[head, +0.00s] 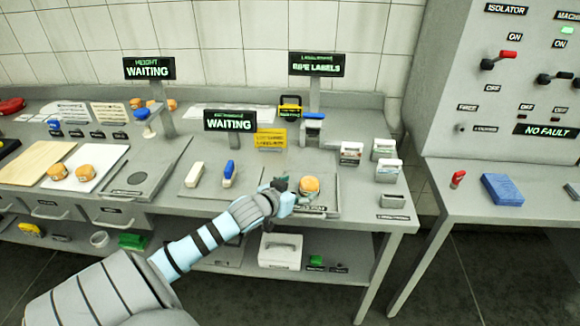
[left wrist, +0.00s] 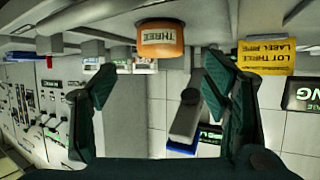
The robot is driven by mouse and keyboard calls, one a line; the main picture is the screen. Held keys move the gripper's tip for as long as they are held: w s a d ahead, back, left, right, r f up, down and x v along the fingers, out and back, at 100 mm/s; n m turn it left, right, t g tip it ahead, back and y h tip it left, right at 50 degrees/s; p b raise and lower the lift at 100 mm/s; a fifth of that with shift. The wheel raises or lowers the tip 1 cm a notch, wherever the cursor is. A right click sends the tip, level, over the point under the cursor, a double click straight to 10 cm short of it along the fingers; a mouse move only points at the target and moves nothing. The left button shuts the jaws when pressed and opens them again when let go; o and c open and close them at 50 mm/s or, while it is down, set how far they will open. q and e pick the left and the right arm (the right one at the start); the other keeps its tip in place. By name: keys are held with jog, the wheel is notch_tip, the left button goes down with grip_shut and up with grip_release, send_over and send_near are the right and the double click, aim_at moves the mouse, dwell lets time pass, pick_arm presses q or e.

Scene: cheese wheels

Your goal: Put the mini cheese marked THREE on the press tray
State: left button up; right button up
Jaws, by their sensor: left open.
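A small orange cheese (head: 309,186) stands on a grey plate (head: 328,206) near the front edge of the bench. The plate's front label is partly covered, and I cannot read it surely. The left wrist view is upside down; there the cheese (left wrist: 161,44) shows a label reading THREE. My left gripper (head: 281,190) is just left of the cheese in the head view. In the left wrist view my gripper (left wrist: 160,78) has its fingers spread, and nothing is between the tips; the cheese is past them. My right gripper is out of view.
A yellow lot sign (head: 270,139), a stand (head: 313,131) and label boxes (head: 386,170) are behind and right. More cheeses (head: 86,172) lie on a white board at left.

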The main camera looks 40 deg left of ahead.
pick_arm(q)
jog(key=p+v, duration=0.1)
jog(key=v, duration=0.4)
jog(key=shift+s+r, duration=0.1)
jog(key=shift+s, duration=0.1)
jog(key=shift+w, duration=0.1)
